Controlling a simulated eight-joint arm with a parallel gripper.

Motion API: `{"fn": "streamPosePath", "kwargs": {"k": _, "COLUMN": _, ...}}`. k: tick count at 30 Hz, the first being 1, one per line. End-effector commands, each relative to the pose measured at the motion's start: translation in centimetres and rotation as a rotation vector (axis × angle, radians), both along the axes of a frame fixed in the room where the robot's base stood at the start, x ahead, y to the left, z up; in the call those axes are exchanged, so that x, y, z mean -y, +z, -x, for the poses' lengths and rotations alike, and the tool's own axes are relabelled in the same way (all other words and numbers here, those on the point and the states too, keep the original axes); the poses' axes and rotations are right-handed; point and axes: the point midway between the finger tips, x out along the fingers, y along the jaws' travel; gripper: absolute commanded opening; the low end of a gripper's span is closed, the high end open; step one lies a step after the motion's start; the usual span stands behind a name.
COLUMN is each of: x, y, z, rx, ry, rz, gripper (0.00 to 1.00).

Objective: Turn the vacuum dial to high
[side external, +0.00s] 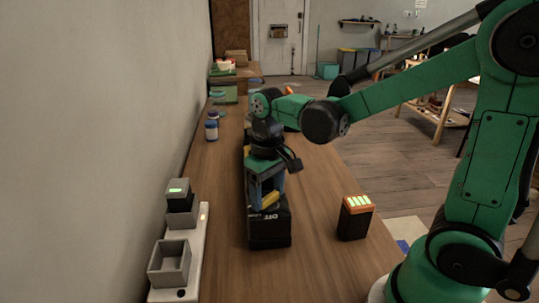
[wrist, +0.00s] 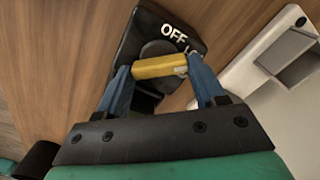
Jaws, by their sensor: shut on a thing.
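The vacuum control is a black box (side external: 270,232) on the wooden bench, with the white word OFF on its top. It also shows in the wrist view (wrist: 150,28), where a round dark dial base sits under a yellow bar-shaped dial handle (wrist: 158,67). My gripper (wrist: 160,72) has its two blue fingers at the two ends of the yellow handle and is shut on it. In the side view my gripper (side external: 266,192) points down over the box, with the yellow handle low between its fingers. Other dial markings are mostly hidden by the handle and fingers.
A black battery with an orange top and green bars (side external: 355,218) stands on the bench to the right. A white charger strip with grey sockets (side external: 178,245) lies along the left wall. Bottles (side external: 212,127) stand farther back. Bare bench lies between the box and the battery.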

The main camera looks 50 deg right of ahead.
Motion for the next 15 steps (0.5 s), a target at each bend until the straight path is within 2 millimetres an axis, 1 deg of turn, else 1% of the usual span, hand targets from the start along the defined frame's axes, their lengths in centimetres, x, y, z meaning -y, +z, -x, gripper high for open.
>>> {"fn": "streamPosePath", "kwargs": {"k": 6, "x": 0.08, "y": -0.05, "z": 0.07, "rx": -0.001, "ry": -0.205, "rz": 0.001, "gripper": 0.1}}
{"fn": "streamPosePath", "kwargs": {"k": 15, "x": 0.12, "y": -0.05, "z": 0.09, "rx": -0.001, "ry": -0.468, "rz": 0.001, "gripper": 0.1}}
